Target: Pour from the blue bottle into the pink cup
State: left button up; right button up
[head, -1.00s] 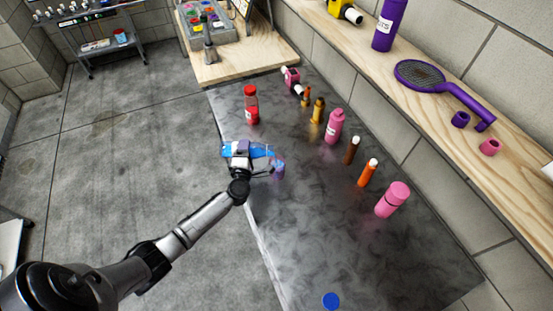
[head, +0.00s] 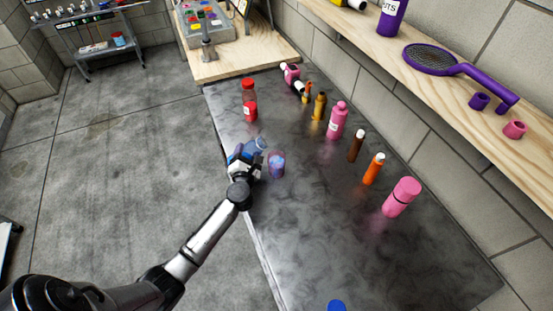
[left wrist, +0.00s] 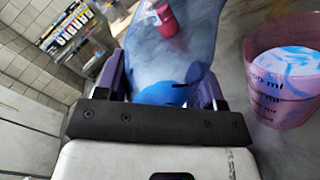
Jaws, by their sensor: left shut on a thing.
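My left gripper (head: 246,158) is shut on the blue bottle (head: 256,145), above the near edge of the dark table. The bottle is see-through and tilted, with a little blue at its lower part in the left wrist view (left wrist: 168,62). The fingers (left wrist: 160,88) sit on both sides of it. The pink cup (head: 277,170) stands upright on the table, just right of the gripper and apart from it. In the left wrist view the cup (left wrist: 282,100) shows volume marks and blue and white liquid inside. My right gripper is not in view.
A red bottle (head: 249,103) stands behind the gripper. A pink bottle (head: 336,122), brown bottle (head: 356,146), orange bottle (head: 374,168) and larger pink bottle (head: 402,197) line the right side. A blue round thing (head: 336,305) lies at the front. The table's middle is clear.

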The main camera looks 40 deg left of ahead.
pick_arm(q)
jog(key=n, duration=0.1)
jog(key=r+n, duration=0.1)
jog(key=n, duration=0.1)
jog(key=shift+a, duration=0.1)
jog(key=shift+s+a+n, duration=0.15)
jog(key=shift+n, duration=0.65)
jog(key=shift+f+n, duration=0.2)
jog(key=shift+n, duration=0.3)
jog(key=n, duration=0.2)
jog(key=shift+n, duration=0.3)
jog(key=shift+r+p, duration=0.3)
jog(key=shift+r, duration=0.1)
notch_tip(320, 180, up, 4)
jog(key=p, duration=0.4)
